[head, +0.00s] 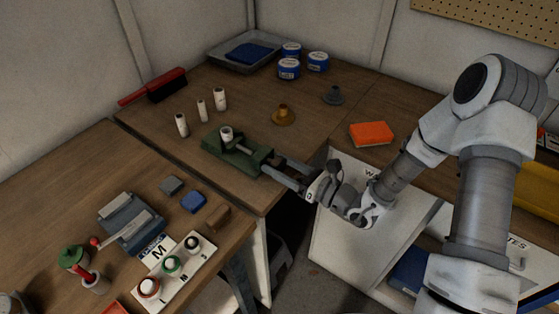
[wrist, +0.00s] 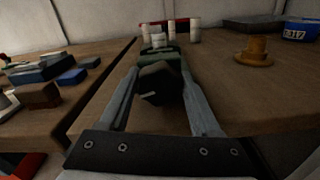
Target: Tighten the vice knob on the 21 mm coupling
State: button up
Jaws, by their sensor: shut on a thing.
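The green vice (head: 222,148) stands near the table's front edge, with a white coupling (head: 226,131) upright at its jaws. The wrist view also shows the vice (wrist: 172,55) and the coupling (wrist: 158,40) beyond the knob. The dark, faceted vice knob (wrist: 158,82) faces me at the near end of the vice. My gripper (head: 270,164) reaches in from the right at the knob's end. In the wrist view, my gripper's fingers (wrist: 161,76) lie on both sides of the knob, shut on it. The exact finger contact is hard to see.
Several white cylinders (head: 202,110) stand behind the vice. A brown flanged piece (head: 284,116), a grey flanged piece (head: 333,95) and an orange block (head: 371,133) lie to the right. A blue-grey device (head: 130,222) and small blocks (head: 193,202) occupy the left table. A gap opens below the front edge.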

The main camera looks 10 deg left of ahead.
jog(key=m+p, duration=0.4)
jog(key=m, duration=0.1)
jog(key=shift+r+m, duration=0.1)
jog(key=shift+m, duration=0.3)
jog(key=shift+f+m+p, duration=0.2)
jog(key=shift+m+p, duration=0.35)
jog(key=shift+m, duration=0.25)
